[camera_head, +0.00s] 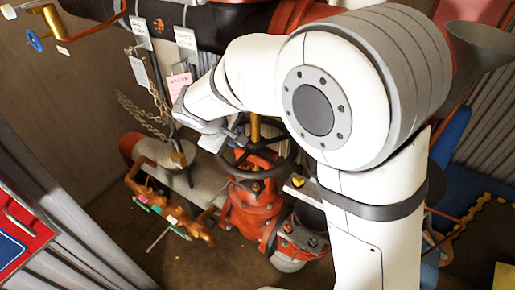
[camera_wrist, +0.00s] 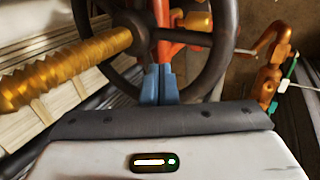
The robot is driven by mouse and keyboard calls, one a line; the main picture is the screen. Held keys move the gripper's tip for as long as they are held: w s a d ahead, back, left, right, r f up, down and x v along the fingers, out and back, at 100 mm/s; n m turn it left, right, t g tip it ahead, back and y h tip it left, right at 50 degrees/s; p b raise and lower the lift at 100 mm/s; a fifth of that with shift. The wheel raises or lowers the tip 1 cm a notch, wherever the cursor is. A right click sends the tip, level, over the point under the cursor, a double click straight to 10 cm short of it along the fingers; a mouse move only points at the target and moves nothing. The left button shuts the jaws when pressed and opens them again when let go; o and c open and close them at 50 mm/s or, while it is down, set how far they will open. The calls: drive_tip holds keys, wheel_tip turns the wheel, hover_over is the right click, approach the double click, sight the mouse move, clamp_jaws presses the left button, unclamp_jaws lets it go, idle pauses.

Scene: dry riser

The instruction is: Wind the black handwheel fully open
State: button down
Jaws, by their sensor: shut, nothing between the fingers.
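The black handwheel (camera_head: 286,164) sits on top of the red valve body (camera_head: 250,207) in the head view, partly hidden behind my arm. A brass stem (camera_head: 255,128) rises through its centre. In the wrist view the wheel's rim (camera_wrist: 229,45) curves around the hub, and the threaded brass stem (camera_wrist: 65,70) points left. My gripper (camera_head: 236,139) is at the wheel's upper left side in the head view. In the wrist view its blue fingers (camera_wrist: 160,72) are shut together, empty, among the hub, spokes and rim. I cannot tell whether they touch the wheel.
Tags (camera_head: 178,84) and a chain (camera_head: 140,112) hang to the left of the wheel. A red cabinet (camera_head: 20,230) stands at far left. Floor shows between cabinet and valve.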

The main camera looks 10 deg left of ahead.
wheel_tip(320, 180, down, 6)
drive_tip(key=a+b, duration=0.1)
drive_tip(key=b, duration=0.3)
drive_tip(key=s+d+b, duration=0.1)
drive_tip(key=s+d, duration=0.1)
drive_tip(key=d, duration=0.9)
drive_tip(key=shift+d+r, duration=0.15)
drive_tip(key=shift+r, duration=0.3)
drive_tip(key=shift+s, duration=0.1)
drive_tip(key=r+p, duration=0.1)
drive_tip(key=r, duration=0.1)
drive_tip(key=r+p, duration=0.2)
drive_tip(key=r, duration=0.1)
drive_tip(key=shift+s+a+r, duration=0.2)
drive_tip(key=shift+a+r, duration=0.1)
drive_tip(key=shift+a, duration=0.05)
